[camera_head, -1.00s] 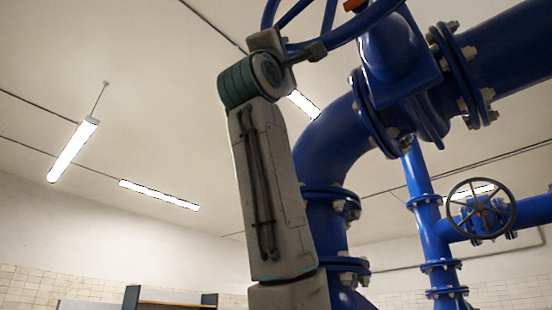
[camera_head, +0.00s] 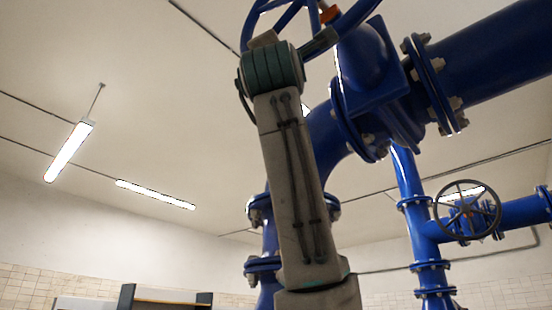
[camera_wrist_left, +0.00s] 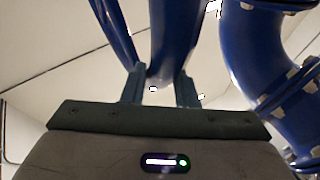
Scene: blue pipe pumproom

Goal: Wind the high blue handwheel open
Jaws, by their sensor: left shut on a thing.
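The high blue handwheel (camera_head: 368,14) is at the top of the head view, cut off by the frame's upper edge. Its rim and some spokes show, with a small orange part near its middle. My left gripper (camera_head: 322,41) is up at the near side of the rim, partly hidden by my wrist. In the left wrist view, my two gripper fingers (camera_wrist_left: 160,76) stand either side of a thick blue bar of the wheel (camera_wrist_left: 172,40), shut on it. My right gripper is in neither view.
A large blue valve body and flanged pipe (camera_head: 480,58) stand close on the right of my arm. A smaller grey handwheel (camera_head: 467,210) sits on a farther blue pipe. A shelf (camera_head: 165,298) is low at the left. The left side is open air.

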